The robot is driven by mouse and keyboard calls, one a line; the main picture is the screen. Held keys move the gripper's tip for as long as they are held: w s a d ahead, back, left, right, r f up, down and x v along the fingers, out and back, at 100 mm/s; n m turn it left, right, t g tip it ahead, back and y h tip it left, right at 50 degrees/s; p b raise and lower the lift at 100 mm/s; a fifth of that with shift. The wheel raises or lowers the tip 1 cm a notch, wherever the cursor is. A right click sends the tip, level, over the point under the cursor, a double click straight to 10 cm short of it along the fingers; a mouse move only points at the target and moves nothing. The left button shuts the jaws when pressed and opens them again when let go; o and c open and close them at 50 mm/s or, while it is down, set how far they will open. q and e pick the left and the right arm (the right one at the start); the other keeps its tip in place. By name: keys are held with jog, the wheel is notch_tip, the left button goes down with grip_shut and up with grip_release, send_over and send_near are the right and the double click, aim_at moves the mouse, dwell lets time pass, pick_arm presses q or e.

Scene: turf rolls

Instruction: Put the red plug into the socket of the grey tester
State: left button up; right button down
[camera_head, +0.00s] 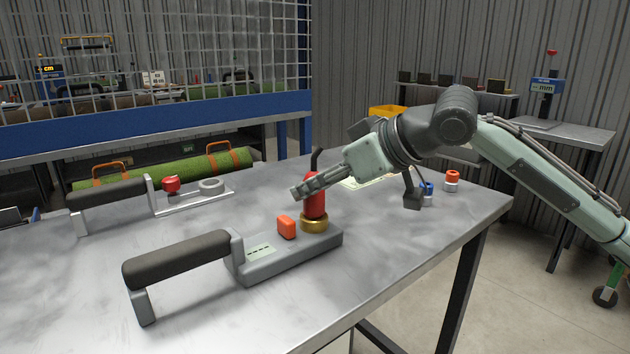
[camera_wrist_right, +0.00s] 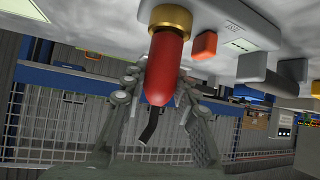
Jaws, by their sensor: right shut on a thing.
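The grey tester (camera_head: 285,255) lies on the metal table with its black handle (camera_head: 178,257) toward the front left. A brass socket ring (camera_head: 314,224) sits on its far right end, beside an orange-red button (camera_head: 286,227). The red plug (camera_head: 315,204) stands upright at the brass ring, with its black cable end on top. Its lower end meets the ring; how deep it sits is hidden. My right gripper (camera_head: 305,190) is shut on the plug's upper part. In the right wrist view its fingers flank the plug (camera_wrist_right: 165,68). My left gripper is not in view.
A second handled device (camera_head: 108,200) with a red knob (camera_head: 171,184) lies farther back left. Blue (camera_head: 427,188) and red (camera_head: 452,177) capped small items stand near the table's right edge. The table's front middle is clear.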

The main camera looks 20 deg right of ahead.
jog(key=shift+f, duration=0.1)
jog(key=c, duration=1.1)
grip_release()
jog(key=v, duration=1.2)
jog(key=shift+s, duration=0.1)
